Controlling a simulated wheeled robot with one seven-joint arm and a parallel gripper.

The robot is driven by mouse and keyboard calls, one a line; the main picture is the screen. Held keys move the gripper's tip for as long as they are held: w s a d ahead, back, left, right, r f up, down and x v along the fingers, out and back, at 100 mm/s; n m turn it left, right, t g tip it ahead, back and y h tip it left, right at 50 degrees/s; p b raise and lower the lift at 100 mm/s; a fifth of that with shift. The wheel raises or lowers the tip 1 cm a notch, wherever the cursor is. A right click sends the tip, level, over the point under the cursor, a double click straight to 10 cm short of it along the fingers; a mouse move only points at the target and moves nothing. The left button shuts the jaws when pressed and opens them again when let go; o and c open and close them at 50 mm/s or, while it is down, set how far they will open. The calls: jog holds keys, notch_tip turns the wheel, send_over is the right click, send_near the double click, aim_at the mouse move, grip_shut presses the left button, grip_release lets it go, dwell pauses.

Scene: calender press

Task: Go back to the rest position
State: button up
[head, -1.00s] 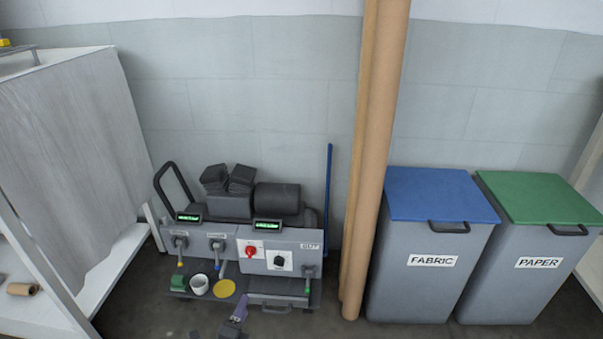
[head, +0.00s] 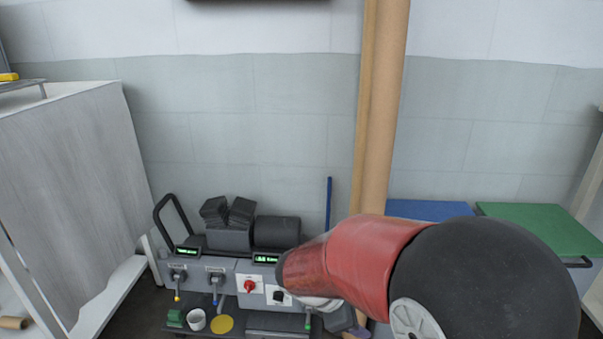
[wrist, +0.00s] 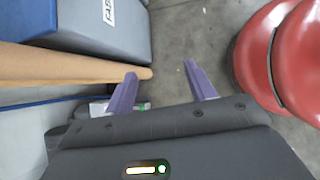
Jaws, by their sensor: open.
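My gripper (wrist: 160,72) shows in the wrist view with its two purple fingers spread apart. Nothing is between them, and bare grey floor lies beyond. In the head view my red and black arm fills the lower right, and the gripper is mostly hidden behind it. The calender press (head: 224,262) stands low against the wall left of my arm, with a dark roller, green displays and a red knob. My arm covers its right part.
A tall cardboard tube (head: 383,120) leans on the wall. Bins with a blue lid (head: 430,210) and a green lid (head: 540,228) are partly hidden behind my arm. The labelled bin (wrist: 75,25) and tube (wrist: 70,67) lie left of my gripper. A white cabinet (head: 75,170) stands left.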

jog(key=s+d+r+m+t+y, duration=0.3)
jog(key=s+r+m+y, duration=0.4)
jog(key=s+r+m, duration=0.5)
jog(key=s+d+m, duration=0.1)
jog(key=s+m, duration=0.2)
jog(key=m, duration=0.3)
